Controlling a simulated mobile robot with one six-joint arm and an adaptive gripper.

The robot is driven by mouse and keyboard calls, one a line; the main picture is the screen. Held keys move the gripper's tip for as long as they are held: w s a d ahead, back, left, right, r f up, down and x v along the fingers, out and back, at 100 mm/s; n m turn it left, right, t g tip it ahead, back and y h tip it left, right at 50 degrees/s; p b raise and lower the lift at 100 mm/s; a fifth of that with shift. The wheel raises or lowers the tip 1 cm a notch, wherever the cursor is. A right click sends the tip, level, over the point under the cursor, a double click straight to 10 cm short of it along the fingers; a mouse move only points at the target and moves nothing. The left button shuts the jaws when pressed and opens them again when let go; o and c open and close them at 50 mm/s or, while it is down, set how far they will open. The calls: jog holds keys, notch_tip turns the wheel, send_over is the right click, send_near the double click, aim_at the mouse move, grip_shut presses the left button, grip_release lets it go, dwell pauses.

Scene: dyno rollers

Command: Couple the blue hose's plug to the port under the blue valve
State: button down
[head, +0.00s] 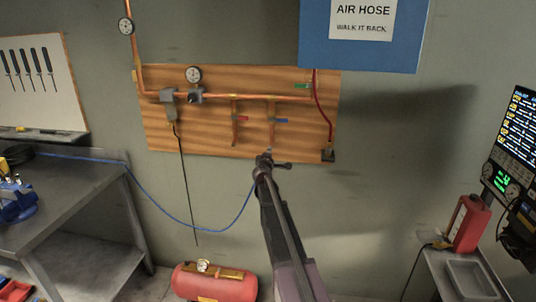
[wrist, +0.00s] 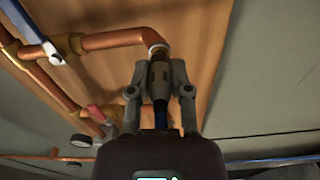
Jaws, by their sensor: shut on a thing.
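My gripper (head: 265,160) is just below the board's right-hand drop pipe. In the wrist view, its two fingers (wrist: 158,76) are shut on the metal plug (wrist: 158,71), with the blue hose (wrist: 161,116) running down from it. The plug points at the port (wrist: 157,48) on the end of the copper elbow, nose at its mouth; I cannot tell whether it is seated. The blue valve (head: 279,120) is above my gripper in the head view; its blue handle also shows in the wrist view (wrist: 30,30). The hose (head: 175,217) sags from the workbench to my gripper.
The red valve (head: 242,118) is on the neighbouring drop to the left. A wooden board (head: 170,135) carries the pipes. A black cable (head: 184,190) hangs at left. A red tank (head: 214,284) stands below, a workbench (head: 75,185) at left, a small cart (head: 465,270) at right.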

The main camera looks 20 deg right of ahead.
jog(key=shift+w+d, duration=0.15)
jog(key=shift+w, duration=0.1)
jog(key=shift+c, duration=2.4)
grip_release()
jog(key=v, duration=1.2)
jog(key=shift+s, duration=0.15)
